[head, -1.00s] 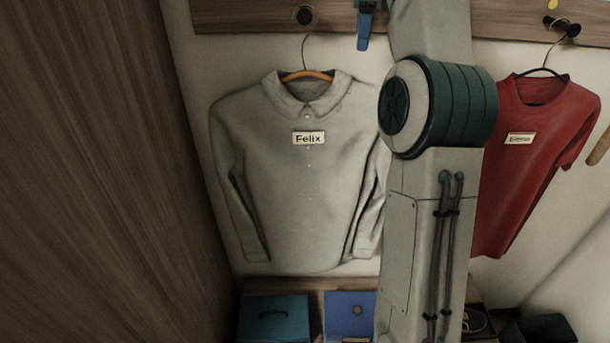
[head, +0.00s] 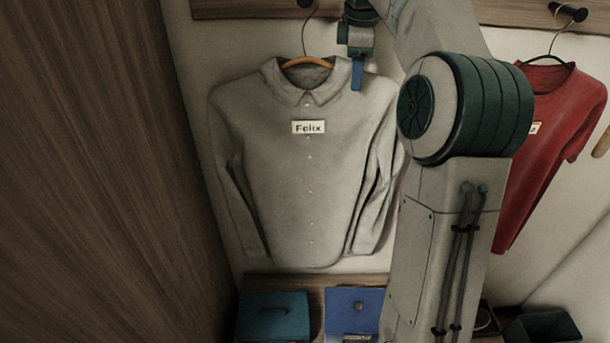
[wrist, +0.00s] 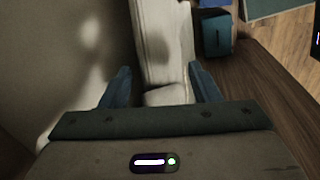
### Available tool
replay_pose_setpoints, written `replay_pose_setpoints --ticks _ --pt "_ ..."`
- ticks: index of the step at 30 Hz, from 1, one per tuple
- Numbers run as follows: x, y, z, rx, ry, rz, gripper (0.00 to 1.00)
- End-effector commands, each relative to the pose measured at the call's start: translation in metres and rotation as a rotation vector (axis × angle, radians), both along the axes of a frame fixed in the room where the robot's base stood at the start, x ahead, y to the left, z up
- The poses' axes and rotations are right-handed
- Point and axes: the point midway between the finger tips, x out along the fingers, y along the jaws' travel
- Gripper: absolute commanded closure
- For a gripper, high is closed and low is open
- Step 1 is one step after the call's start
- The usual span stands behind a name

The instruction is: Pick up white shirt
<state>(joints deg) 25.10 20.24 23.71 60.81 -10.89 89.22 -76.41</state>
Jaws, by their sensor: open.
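The white shirt (head: 305,185), long-sleeved and greyish in this light, hangs on a hanger with an orange-brown bar (head: 308,62) against the wall. It has a label reading "Felix". My gripper (head: 357,75) is in front of the wall at the shirt's upper right, by the collar and shoulder. In the wrist view, my gripper (wrist: 160,88) is open, with its two blue fingers apart. Pale cloth of the shirt (wrist: 160,45) shows between and beyond the fingers. I cannot tell whether the fingers touch it.
A red shirt (head: 545,150) hangs at the right, partly behind my arm. A wooden peg rail (head: 235,8) runs along the top. A brown wooden panel (head: 90,180) fills the left. A teal box (head: 273,318) and a blue box (head: 352,315) sit below the white shirt.

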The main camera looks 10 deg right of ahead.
Motion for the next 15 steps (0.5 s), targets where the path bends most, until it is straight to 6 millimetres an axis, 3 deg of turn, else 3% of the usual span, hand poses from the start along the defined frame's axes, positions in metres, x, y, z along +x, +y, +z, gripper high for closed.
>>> replay_pose_setpoints --ticks 3,11,15 --pt "0.0015 -0.0012 -0.0108 0.001 0.002 -0.001 0.44" --pt "0.0023 -0.0011 -0.0132 0.001 0.000 -0.001 0.44" --pt "0.0023 -0.0010 -0.0131 0.000 0.000 -0.001 0.77"
